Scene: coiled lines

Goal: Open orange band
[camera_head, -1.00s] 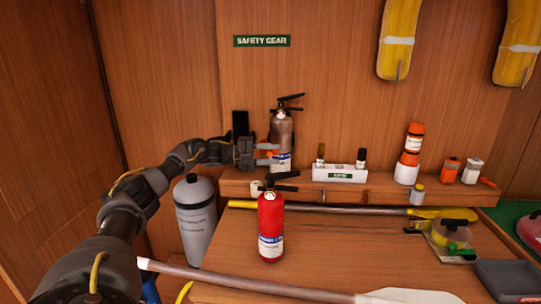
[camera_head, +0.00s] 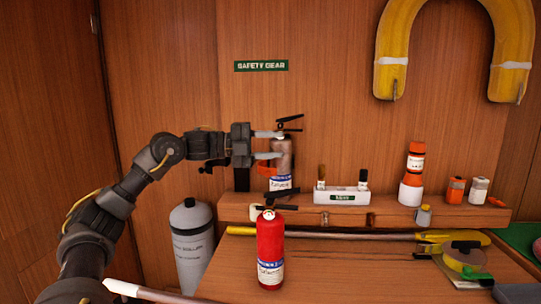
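An orange band (camera_head: 265,157) shows at the left side of the brownish extinguisher (camera_head: 281,158) on the shelf by the back wall. Its orange part sticks out to the left of the cylinder; whether it is still fastened around it I cannot tell. My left gripper (camera_head: 272,144) is level with the upper part of that extinguisher, its two fingers spread apart one above the other. The lower finger lies in front of or against the band and hides some of it. Nothing is seen clamped between the fingers. My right gripper is not in view.
A red extinguisher (camera_head: 270,252) stands on the table in front. A grey cylinder (camera_head: 193,247) stands at left. A white holder (camera_head: 342,195), an orange-and-white canister (camera_head: 413,174) and small bottles line the shelf. A pole (camera_head: 350,235) lies along the table's back.

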